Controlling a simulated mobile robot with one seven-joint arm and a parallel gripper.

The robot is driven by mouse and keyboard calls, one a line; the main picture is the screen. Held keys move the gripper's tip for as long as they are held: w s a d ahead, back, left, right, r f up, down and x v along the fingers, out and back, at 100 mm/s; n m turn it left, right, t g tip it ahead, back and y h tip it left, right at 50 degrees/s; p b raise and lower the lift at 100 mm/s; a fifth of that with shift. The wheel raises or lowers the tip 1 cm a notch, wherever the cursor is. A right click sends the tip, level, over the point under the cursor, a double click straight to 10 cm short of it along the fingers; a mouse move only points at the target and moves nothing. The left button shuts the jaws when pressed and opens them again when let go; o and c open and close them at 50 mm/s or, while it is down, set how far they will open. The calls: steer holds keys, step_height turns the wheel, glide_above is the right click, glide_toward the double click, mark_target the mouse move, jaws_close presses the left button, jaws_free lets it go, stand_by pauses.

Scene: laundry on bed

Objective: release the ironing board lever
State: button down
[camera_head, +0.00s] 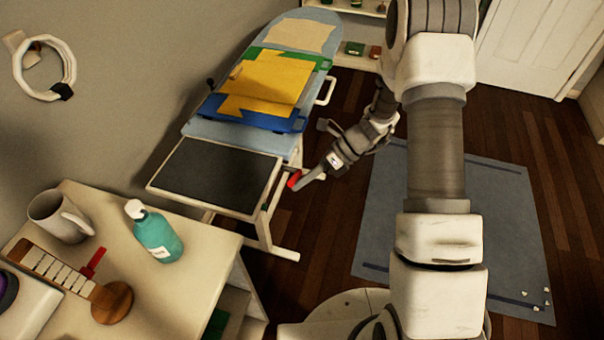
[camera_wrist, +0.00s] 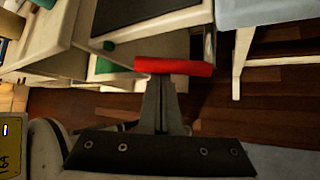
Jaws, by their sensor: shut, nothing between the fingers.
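The ironing board (camera_head: 200,130) stands along the wall with a light blue cover and a dark flat rest at its near end. The red lever (camera_head: 294,179) is at the right side of its near end, below the dark rest. In the wrist view the lever (camera_wrist: 173,66) lies across the picture as a red bar. My gripper (camera_head: 308,180) is at the lever, coming from the right. In the wrist view its shut fingers (camera_wrist: 160,84) end at the middle of the red bar, with nothing seen between them. I cannot tell whether they touch it.
Yellow, green and blue folded clothes (camera_head: 265,85) lie on the board. A blue rug (camera_head: 480,220) covers floor at the right.

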mark_target(295, 177)
steer(key=g, duration=0.1)
steer(key=w+r+m+g+y+p, duration=0.1)
steer(key=m+g+y, duration=0.1)
steer(key=shift+w+d+r+g, duration=0.3)
steer(key=shift+w+d+r+m+g+y, duration=0.1)
steer(key=shift+w+r+m+g+y, duration=0.15)
steer(key=shift+m+g+y, duration=0.2)
steer(key=shift+w+r, duration=0.15)
steer(key=shift+w, duration=0.1)
steer(key=shift+w+d, duration=0.1)
steer(key=shift+d, duration=0.1)
steer(key=b+v, duration=0.1)
steer(key=v, duration=1.6)
steer(key=shift+d, duration=0.15)
